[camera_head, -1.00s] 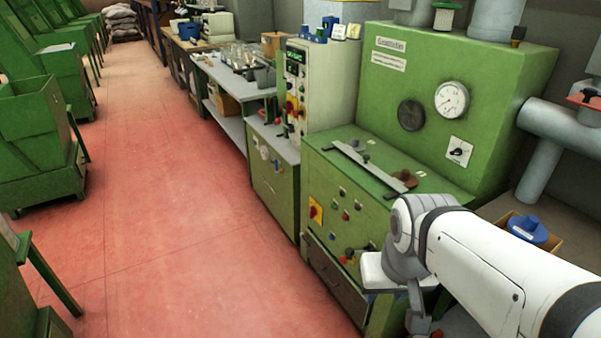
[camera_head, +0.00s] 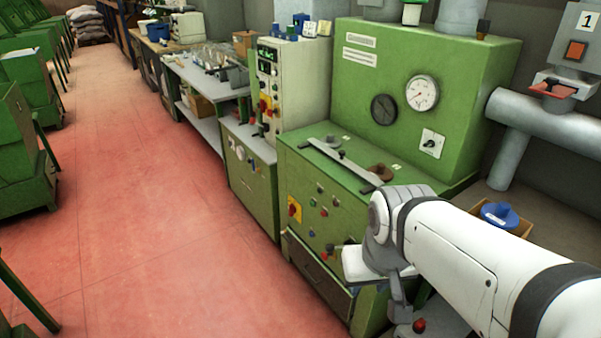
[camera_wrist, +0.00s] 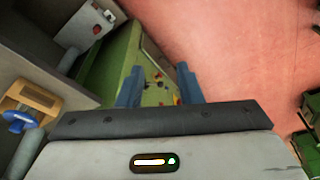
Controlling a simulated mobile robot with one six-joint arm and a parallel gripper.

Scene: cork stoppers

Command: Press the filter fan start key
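No key marked as the filter fan start key can be read. A grey box marked "1" with an orange-red square (camera_head: 575,50) is on the wall at the upper right. In the wrist view, my gripper (camera_wrist: 159,82) is open and empty, its two blue-grey fingers apart. The machine's button panel (camera_wrist: 158,88) shows beyond and between the fingers, not touched. In the head view my arm hides the fingers.
A grey pipe (camera_head: 560,130) with a red-handled part (camera_head: 553,88) runs along the right. A cardboard box (camera_head: 521,228) holds a blue object (camera_head: 500,213). A tall control cabinet (camera_head: 290,85) stands left of the machine. The red floor (camera_head: 140,220) is clear in the middle aisle.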

